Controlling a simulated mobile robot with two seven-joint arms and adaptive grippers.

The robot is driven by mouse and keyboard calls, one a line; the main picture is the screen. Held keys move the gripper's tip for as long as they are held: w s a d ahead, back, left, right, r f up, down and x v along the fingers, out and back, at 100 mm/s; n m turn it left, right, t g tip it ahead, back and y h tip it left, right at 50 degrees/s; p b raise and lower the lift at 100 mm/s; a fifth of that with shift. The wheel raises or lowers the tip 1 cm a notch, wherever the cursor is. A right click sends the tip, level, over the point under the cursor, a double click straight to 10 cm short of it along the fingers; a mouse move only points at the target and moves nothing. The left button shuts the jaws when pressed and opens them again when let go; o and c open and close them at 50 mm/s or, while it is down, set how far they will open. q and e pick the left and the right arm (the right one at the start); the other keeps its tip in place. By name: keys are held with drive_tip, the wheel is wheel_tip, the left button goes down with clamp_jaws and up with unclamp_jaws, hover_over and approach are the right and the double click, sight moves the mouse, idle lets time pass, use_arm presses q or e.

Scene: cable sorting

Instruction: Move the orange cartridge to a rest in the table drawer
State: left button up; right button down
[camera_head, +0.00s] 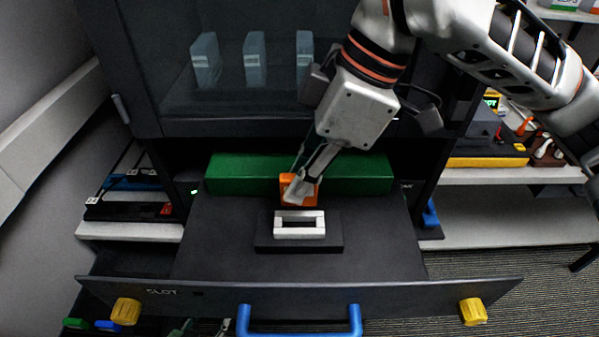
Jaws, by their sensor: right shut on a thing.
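The orange cartridge (284,181) is in my right gripper (297,190), which is shut on it and partly covers it. The cartridge is in front of a green block (235,173), above the dark drawer (215,235), which is pulled out. Just nearer than the cartridge is a light rectangular rest (299,232) on a black base (265,245). I cannot tell whether the cartridge touches the rest or how high it is above the drawer floor. My left gripper is not in view.
The drawer front has a blue handle (300,334) and yellow knobs (126,311) at both ends. A dark cabinet with a glass front holds several pale blocks (255,58) above. Side shelves (500,205) carry other parts. The drawer floor left and right of the rest is clear.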

drive_tip(key=shift+f, duration=0.45)
drive_tip(key=shift+f+b, duration=0.25)
drive_tip(key=shift+b, duration=0.3)
drive_tip(key=shift+f+b, duration=0.6)
drive_tip(key=shift+b, duration=0.3)
drive_tip(key=shift+f+b, duration=0.35)
drive_tip(key=shift+b, duration=0.1)
drive_tip(key=shift+f, duration=1)
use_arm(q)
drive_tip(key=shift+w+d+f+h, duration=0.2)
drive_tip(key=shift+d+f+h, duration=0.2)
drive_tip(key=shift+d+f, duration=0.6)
use_arm(e)
drive_tip(key=shift+f, duration=0.2)
